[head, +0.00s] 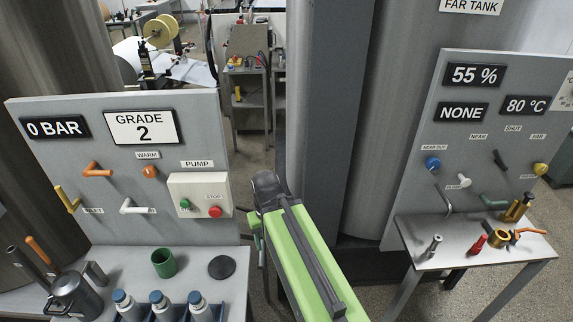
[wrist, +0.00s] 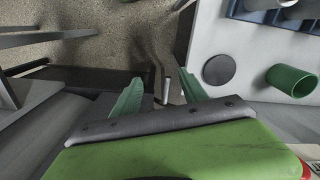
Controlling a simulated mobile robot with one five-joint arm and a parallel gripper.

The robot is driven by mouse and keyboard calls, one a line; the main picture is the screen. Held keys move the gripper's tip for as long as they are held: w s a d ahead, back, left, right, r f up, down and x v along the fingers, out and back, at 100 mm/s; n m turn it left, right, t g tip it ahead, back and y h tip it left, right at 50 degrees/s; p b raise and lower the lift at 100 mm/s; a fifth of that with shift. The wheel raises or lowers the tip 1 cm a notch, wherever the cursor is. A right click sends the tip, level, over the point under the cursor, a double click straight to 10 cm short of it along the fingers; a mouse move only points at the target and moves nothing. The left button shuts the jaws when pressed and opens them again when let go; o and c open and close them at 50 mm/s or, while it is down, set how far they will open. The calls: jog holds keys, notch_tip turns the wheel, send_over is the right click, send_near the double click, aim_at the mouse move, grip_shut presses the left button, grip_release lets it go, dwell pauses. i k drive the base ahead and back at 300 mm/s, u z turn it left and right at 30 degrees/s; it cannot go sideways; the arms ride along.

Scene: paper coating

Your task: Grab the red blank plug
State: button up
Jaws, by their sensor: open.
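The red blank plug (head: 479,244) lies on the right table (head: 418,259) in the head view, between a small upright metal fitting (head: 431,246) and a brass ring (head: 498,239). The plug does not show in the wrist view.
The left table holds a green cup (head: 164,263), a dark disc (head: 222,267), blue-capped bottles (head: 160,305) and a metal jug (head: 75,295). Brass and orange-handled fittings (head: 518,208) crowd the right table near its panel (head: 478,130). A grey column (head: 327,120) stands behind my arm.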

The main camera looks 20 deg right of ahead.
aim_at(478, 247)
jog(key=u, duration=0.35)
jog(key=k, duration=0.85)
jog(key=z, duration=0.95)
jog(key=i, duration=0.4)
